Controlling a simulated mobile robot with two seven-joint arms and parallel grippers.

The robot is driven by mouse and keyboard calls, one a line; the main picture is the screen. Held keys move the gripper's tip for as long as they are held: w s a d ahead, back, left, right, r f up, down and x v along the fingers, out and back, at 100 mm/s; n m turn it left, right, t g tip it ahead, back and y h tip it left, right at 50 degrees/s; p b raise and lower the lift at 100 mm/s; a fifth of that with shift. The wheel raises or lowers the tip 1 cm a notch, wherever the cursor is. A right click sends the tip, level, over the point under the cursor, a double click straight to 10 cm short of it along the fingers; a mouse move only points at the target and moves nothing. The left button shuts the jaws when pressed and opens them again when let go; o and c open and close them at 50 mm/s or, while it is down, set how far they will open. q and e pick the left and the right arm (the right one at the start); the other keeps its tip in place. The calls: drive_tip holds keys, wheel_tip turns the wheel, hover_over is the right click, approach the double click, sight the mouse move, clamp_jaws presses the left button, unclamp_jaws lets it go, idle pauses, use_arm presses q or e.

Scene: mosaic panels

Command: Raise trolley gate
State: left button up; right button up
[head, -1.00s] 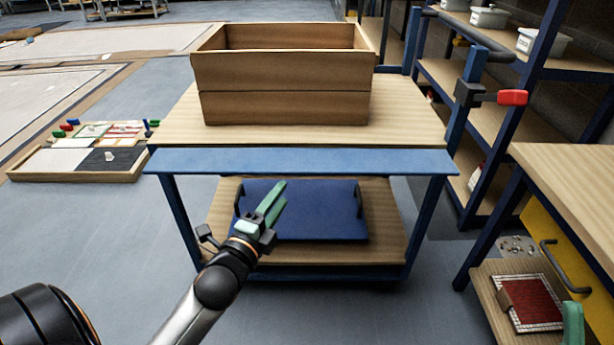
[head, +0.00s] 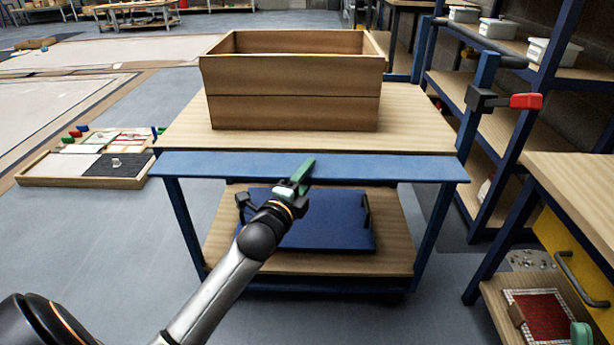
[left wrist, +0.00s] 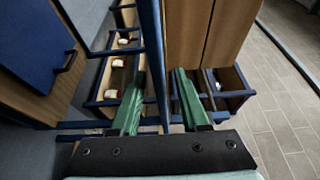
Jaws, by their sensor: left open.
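The trolley (head: 420,125) has a wooden top on a blue frame. Its gate is a long flat blue panel (head: 390,168) along the near edge, just below the top. My left gripper (head: 303,172) has green fingers and is open in front of the middle of the gate. In the left wrist view, the gate (left wrist: 152,45) runs edge-on up the picture, in line with the gap between the open fingertips (left wrist: 159,80). I cannot tell whether they touch it. A green fingertip of my right gripper (head: 581,335) shows at the bottom right; the rest is out of view.
A wooden crate (head: 290,95) stands on the trolley top. A blue board with black handles (head: 335,225) lies on the lower shelf. Shelving with a red-handled clamp (head: 525,101) is at right, beside a bench with a yellow drawer (head: 560,250).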

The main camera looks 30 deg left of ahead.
use_arm(q)
clamp_jaws()
idle(1.4)
